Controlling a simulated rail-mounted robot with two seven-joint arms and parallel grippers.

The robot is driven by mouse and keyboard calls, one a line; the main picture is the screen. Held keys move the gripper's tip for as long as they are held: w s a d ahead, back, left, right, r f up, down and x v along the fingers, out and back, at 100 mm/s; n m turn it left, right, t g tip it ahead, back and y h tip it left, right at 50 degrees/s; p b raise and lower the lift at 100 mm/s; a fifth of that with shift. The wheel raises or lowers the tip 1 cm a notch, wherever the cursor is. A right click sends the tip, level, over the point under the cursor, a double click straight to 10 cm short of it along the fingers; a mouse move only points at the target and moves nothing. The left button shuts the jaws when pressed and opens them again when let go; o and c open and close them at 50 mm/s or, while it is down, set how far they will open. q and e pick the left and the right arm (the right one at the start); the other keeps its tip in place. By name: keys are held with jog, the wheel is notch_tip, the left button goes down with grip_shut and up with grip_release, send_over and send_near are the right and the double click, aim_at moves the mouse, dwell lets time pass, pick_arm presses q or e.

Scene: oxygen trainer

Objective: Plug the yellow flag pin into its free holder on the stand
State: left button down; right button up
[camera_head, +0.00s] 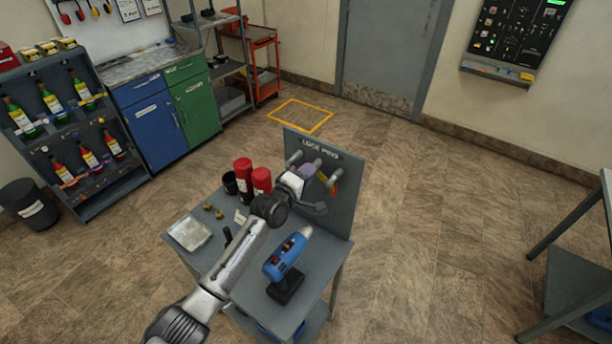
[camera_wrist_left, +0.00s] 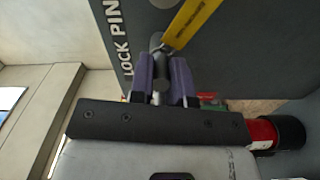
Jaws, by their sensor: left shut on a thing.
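The stand is a grey upright board (camera_head: 340,212) marked LOCK PINS, fixed at the back edge of a small grey table. It also shows close up in the wrist view (camera_wrist_left: 245,60). My left gripper (camera_head: 318,172) is in front of the board. In the wrist view its purple-padded fingers (camera_wrist_left: 161,72) are shut on the pin's metal end. The pin's yellow flag (camera_wrist_left: 192,20) hangs off beyond the fingertips, towards the top of the picture. In the head view a small yellow-orange flag (camera_head: 334,180) shows beside the gripper. The holders are mostly hidden by my gripper.
On the table (camera_head: 318,262) stand two red-capped containers (camera_head: 243,172), a dark cup (camera_head: 230,184) and a blue drill (camera_head: 287,257). A light tray (camera_head: 190,233) and small brass pieces (camera_head: 214,210) lie at the left.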

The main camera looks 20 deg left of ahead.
pick_arm(q)
jog(key=shift+f, duration=0.1)
jog(key=c, duration=1.5)
grip_release()
jog(key=shift+w, duration=0.1)
jog(key=shift+o, duration=1.4)
jog(key=shift+w, duration=0.1)
jog(key=shift+o, duration=1.1)
jog(key=p+v, duration=0.1)
jog(key=v, duration=1.3)
jog(key=shift+d, duration=0.15)
